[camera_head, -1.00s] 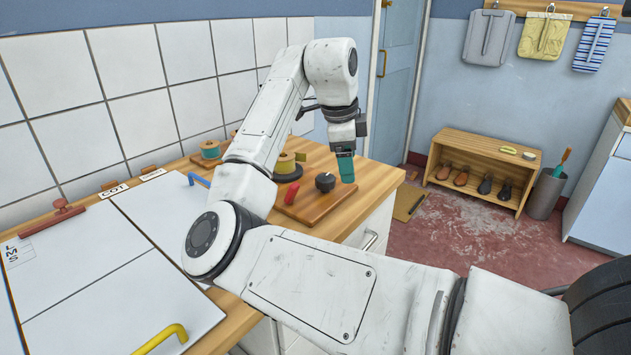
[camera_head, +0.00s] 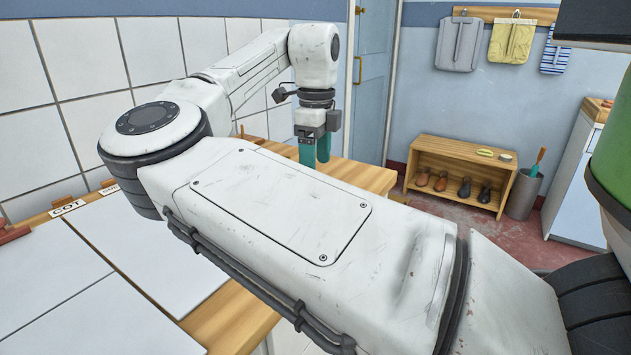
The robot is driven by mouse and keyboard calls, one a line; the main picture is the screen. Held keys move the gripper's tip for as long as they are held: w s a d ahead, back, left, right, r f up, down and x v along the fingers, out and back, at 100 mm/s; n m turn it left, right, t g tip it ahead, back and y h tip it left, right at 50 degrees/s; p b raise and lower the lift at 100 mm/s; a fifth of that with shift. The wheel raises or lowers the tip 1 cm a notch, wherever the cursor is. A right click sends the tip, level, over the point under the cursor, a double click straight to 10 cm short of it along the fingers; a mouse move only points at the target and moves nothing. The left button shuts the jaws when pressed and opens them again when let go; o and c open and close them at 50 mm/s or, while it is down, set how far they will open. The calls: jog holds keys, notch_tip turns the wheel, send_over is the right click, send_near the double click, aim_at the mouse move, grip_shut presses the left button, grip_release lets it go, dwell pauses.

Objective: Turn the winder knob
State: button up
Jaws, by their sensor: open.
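My gripper (camera_head: 315,152) points down over the far part of the wooden counter, with its two teal fingers apart and nothing seen between them. The winder knob is not visible now; my own white arm covers the part of the counter below and in front of the gripper. I cannot tell how high the fingertips are above the knob or whether they touch anything, since their lower ends are near the arm's top edge.
The wooden counter (camera_head: 362,176) runs along the white tiled wall. White panels (camera_head: 150,255) lie at left, with a COT label (camera_head: 67,207). A shoe shelf (camera_head: 460,150) and grey bin (camera_head: 523,193) stand on the red floor beyond; a white cabinet (camera_head: 580,185) is at right.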

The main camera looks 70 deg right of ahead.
jog(key=shift+f+b, duration=0.35)
jog(key=shift+f, duration=1.95)
jog(key=shift+r, duration=0.1)
jog(key=c, duration=1.1)
